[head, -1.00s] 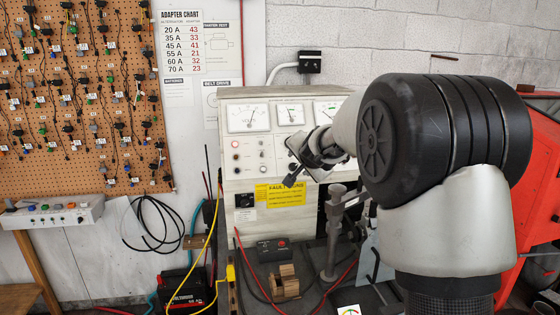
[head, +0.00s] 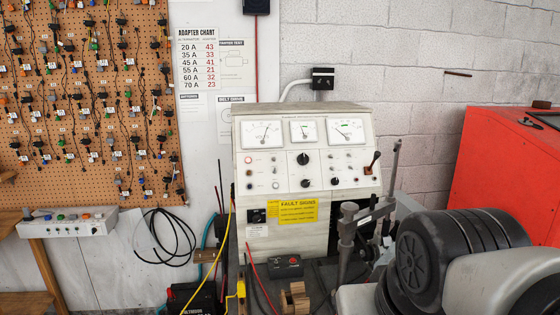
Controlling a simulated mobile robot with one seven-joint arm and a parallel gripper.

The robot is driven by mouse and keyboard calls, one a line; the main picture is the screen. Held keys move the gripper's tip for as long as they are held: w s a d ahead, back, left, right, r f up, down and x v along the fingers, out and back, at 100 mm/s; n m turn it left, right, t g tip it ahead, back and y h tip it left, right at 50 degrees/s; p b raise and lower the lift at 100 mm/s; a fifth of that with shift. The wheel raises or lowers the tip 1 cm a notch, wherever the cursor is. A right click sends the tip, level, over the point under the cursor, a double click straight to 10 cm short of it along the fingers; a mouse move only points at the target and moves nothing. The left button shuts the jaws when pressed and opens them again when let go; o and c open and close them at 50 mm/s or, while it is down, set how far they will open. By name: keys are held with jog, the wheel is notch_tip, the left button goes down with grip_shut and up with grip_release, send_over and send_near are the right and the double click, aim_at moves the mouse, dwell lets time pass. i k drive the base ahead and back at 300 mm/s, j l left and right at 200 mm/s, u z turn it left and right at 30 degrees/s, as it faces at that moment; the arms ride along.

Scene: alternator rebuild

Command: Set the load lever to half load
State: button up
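The test bench panel (head: 240,140) faces me. A lever with a dark knob (head: 376,156), which looks like the load lever, stands at the right end of its control row. Its knob points up and slightly right. Its scale marks are too small to read. My arm (head: 450,262) is folded low at the bottom right, clear of the lever. My gripper is not visible, so whether it is open or shut does not show.
Three dial meters (head: 264,134) sit above the knobs. A yellow fault sign (head: 297,211) is below. A grey upright clamp (head: 348,235) stands before the panel's right side. A red cabinet (head: 505,165) is at the right. Cables hang at the lower left.

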aim_at(377, 154)
jog(key=i+l, duration=0.15)
jog(key=l, duration=0.6)
jog(key=i+l+u, duration=0.15)
jog(key=l, duration=0.6)
jog(key=i+l, duration=0.1)
jog(key=l, duration=0.7)
jog(key=i+l+u, duration=0.1)
jog(key=l, duration=0.65)
